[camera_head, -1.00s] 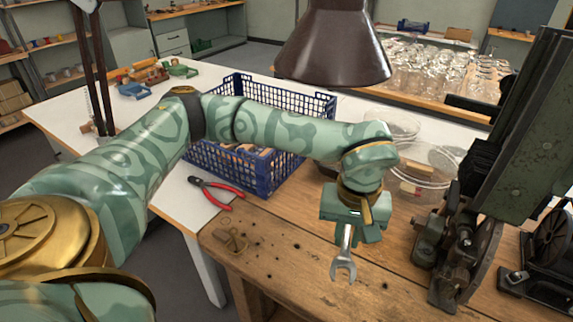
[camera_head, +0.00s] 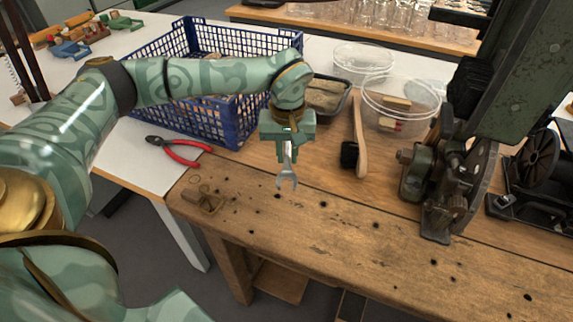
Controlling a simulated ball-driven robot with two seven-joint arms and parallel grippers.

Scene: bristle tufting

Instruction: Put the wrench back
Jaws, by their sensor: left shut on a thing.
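The wrench (camera_head: 288,178) is a silver open-ended wrench hanging jaw-down from my left gripper (camera_head: 287,145). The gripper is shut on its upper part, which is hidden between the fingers. The wrench's open end shows in front of the wooden bench top (camera_head: 330,225), near its front left part; I cannot tell whether it touches the wood. My right gripper is not in view.
A blue crate (camera_head: 235,135) stands behind my left arm, with red-handled pliers (camera_head: 183,152) beside it. A brush (camera_head: 359,140), a dark tray (camera_head: 328,98) and clear round tubs (camera_head: 402,104) lie right of the gripper. A green machine (camera_head: 445,180) stands farther right. The front bench top is mostly clear.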

